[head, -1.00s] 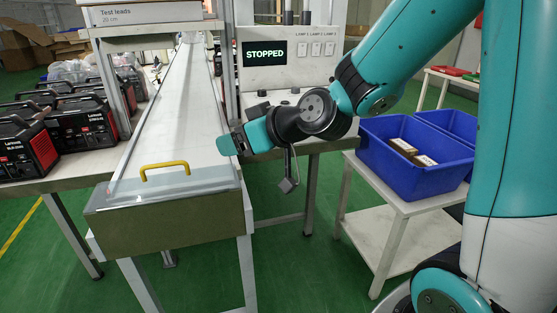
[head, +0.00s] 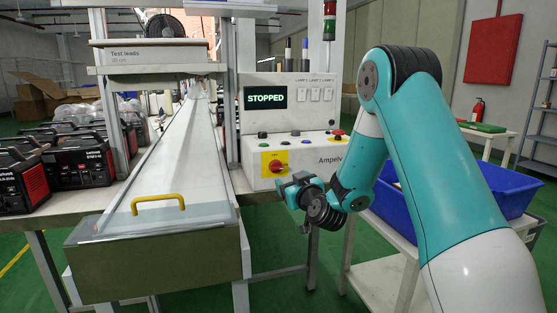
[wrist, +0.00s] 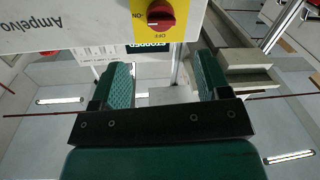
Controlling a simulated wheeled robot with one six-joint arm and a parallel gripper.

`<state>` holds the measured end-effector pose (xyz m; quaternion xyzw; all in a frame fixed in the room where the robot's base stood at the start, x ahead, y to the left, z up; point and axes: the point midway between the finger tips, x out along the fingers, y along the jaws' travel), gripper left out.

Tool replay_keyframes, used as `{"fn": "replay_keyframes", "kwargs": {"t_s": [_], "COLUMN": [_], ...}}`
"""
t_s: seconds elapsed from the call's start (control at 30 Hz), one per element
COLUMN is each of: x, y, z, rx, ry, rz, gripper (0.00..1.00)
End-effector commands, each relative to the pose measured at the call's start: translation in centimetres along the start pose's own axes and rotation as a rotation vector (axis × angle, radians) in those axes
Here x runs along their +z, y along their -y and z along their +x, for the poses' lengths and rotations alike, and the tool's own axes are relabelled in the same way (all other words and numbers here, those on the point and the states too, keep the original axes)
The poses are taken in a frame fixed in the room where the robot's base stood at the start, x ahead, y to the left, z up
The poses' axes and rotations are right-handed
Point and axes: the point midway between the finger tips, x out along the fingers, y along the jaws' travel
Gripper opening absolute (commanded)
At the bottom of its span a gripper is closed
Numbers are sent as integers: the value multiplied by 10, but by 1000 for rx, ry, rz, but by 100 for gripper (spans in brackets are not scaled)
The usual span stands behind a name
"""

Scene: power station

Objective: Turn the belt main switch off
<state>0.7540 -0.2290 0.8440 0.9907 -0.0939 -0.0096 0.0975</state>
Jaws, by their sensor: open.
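The belt main switch (head: 275,165) is a red rotary knob on a yellow plate, low on the front of the white control box (head: 312,165). In the wrist view, which is upside down, the switch (wrist: 160,14) is at the top edge with ON and OFF labels beside it. Its handle seems to lie crosswise, toward ON, but I cannot be sure. My gripper (head: 287,187) is just in front of the box, a little below and right of the switch, apart from it. In the wrist view my gripper (wrist: 163,65) is open and empty.
The box's screen (head: 265,98) reads STOPPED. Several push buttons and a red mushroom button (head: 338,133) sit on its ledge. The conveyor (head: 185,165) with a yellow handle (head: 158,203) is at left. A blue bin (head: 400,215) stands right, partly behind my arm.

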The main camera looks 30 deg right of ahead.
Motion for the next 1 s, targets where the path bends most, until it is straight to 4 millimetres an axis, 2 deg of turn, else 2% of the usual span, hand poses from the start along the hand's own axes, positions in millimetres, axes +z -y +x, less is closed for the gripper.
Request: {"fn": "replay_keyframes", "kwargs": {"t_s": [0.03, 0.3, 0.5, 0.67, 0.93, 1.0], "x": [-8, -3, 0, 0, 0, 0], "y": [0, 1, 1, 1, 0, 0], "z": [11, 68, 96, 104, 105, 105], "rx": [-3, -3, -1, 0, 0, 0], "ry": [1, -4, -2, -2, -1, -1], "rz": [-1, -1, 0, 1, 1, 1], "gripper": [70, 70, 70, 70, 70, 54]}}
